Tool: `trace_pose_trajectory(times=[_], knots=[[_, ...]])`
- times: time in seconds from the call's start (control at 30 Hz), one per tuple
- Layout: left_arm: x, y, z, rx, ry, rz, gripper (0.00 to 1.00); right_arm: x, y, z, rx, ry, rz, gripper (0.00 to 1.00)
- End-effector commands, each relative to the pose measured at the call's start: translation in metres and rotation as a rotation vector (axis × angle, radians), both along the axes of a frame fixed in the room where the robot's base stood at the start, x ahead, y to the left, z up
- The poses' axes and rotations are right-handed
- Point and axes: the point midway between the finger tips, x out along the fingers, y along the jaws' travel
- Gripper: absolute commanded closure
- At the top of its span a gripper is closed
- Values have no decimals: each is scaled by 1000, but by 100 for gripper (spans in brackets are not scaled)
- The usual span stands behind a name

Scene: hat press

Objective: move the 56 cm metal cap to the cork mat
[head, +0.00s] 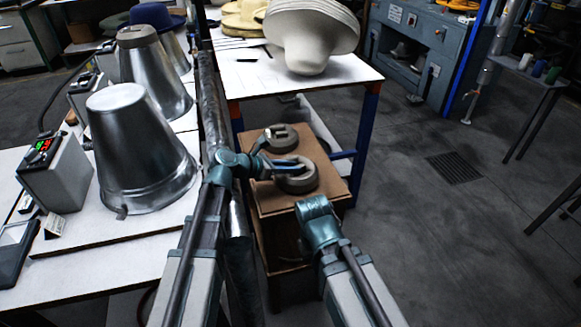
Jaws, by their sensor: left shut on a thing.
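Two round grey metal caps with handles are over a brown, cork-coloured mat surface (275,204) on a low stand: a far cap (281,138) and a near cap (303,183). No size marking is readable on either. My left gripper (288,163) is at the near cap, with its fingers shut on the handle. Its fingers partly hide this cap; I cannot tell whether it rests on the surface or is just above it. My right gripper (312,206) is below and nearer, apart from both caps; its fingertips are hidden.
At left, metal cones (140,150) stand on a white table beside a control box (55,170) with lit digits. A similar cap (137,36) tops a farther cone. A white table (240,80) with pale hats (310,35) stands behind the stand.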

Motion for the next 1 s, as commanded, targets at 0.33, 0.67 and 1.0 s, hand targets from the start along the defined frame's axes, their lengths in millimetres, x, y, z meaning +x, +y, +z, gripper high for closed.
trace_pose_trajectory(times=[0.33, 0.67, 1.0], knots=[[0, 0, 1, -4, -1, 1, 100, 0, 0, 0, 0, 0, 0, 100], [0, 0, -2, -4, -1, 1, 100, 0, 0, -3, 0, 0, 0, 100], [0, 0, -3, -3, 0, 1, 74, 0, 0, -3, 0, 0, 0, 100]])
